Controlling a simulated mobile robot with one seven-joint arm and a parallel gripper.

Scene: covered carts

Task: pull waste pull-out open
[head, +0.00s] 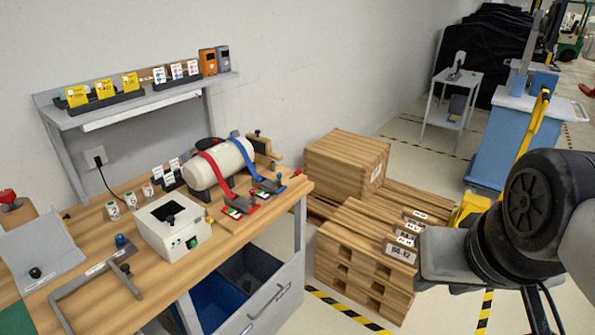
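The waste pull-out (252,313) is under the wooden workbench, low at the bottom of the head view. It has a pale grey front panel with a grey bar handle (269,302). A blue bin (212,301) and a dark grey bin (249,270) show between the panel and the bench edge. I cannot tell how far the panel stands out. My gripper (428,258) seems to be the grey end piece of my arm at the right, well right of the handle and apart from it. Its fingers cannot be made out.
Wooden crates and pallets (352,262) with labels stand between the bench and my arm. The workbench (232,243) carries a strapped cylinder (219,163) and a white box (172,226). Striped floor tape (340,308) runs beside the pull-out. A blue cart (500,145) stands at the back right.

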